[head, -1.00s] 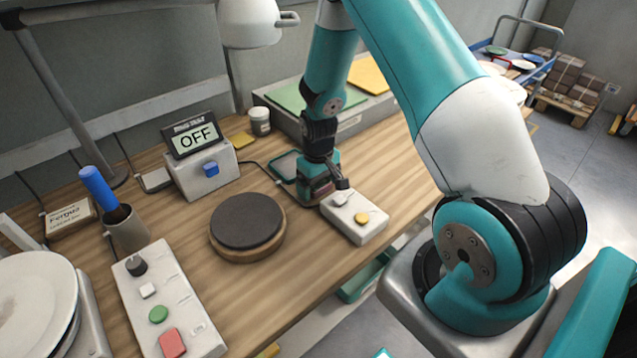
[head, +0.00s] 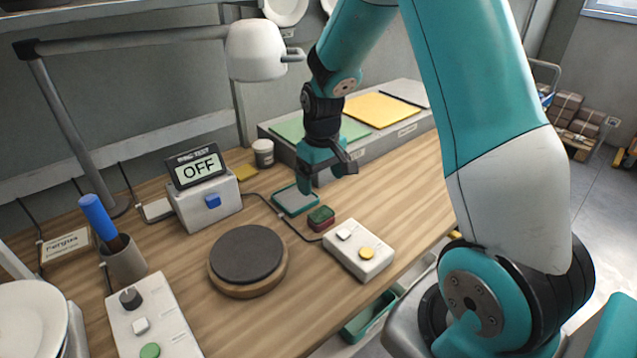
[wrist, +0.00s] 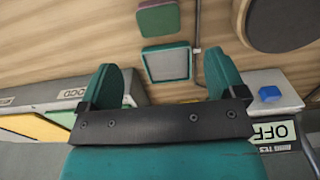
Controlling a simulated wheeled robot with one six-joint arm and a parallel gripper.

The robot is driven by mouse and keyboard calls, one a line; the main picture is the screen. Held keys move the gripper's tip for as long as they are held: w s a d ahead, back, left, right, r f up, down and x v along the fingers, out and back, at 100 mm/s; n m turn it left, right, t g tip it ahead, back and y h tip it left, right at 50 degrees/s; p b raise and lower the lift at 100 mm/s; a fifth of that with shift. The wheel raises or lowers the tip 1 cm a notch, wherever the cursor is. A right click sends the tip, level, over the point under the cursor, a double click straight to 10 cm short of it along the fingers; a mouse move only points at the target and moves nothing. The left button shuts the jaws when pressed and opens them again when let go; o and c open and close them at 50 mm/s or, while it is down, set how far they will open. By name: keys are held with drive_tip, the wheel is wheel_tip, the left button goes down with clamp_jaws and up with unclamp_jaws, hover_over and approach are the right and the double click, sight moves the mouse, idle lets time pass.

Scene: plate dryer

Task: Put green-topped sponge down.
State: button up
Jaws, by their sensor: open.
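The green-topped sponge (head: 321,217), with a dark red lower part, lies flat on the wooden table between the teal-rimmed grey pad and the small two-button box. It also shows at the top of the wrist view (wrist: 158,18). My gripper (head: 331,174) is open and empty, raised above the table behind the sponge and apart from it. In the wrist view its two fingers (wrist: 163,76) stand wide apart with nothing between them. The teal-rimmed pad (head: 295,199) is bare and shows beyond the fingers in the wrist view (wrist: 167,63).
The two-button box (head: 359,250) stands just right of the sponge. A round dark-topped disc (head: 247,254) is to its left. The OFF display box (head: 204,200) stands farther left. A grey platform with green and yellow sheets (head: 380,108) is behind my gripper.

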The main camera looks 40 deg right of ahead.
drive_tip(key=s+a+r+n+y, duration=0.1)
drive_tip(key=s+a+r+n, duration=0.1)
drive_tip(key=s+a+r, duration=0.35)
drive_tip(key=s+a+r+n+y, duration=0.1)
drive_tip(key=s+a+r, duration=0.2)
drive_tip(key=a+r, duration=0.45)
drive_tip(key=s+a+r+n+y, duration=0.1)
drive_tip(key=s+a, duration=0.3)
drive_tip(key=s, duration=0.2)
drive_tip(key=s+a+r+n+y, duration=0.1)
drive_tip(key=s+a+r+n, duration=0.1)
drive_tip(key=s+a, duration=0.3)
drive_tip(key=s, duration=0.2)
drive_tip(key=shift+s+a+n, duration=0.15)
drive_tip(key=shift+s+n, duration=0.15)
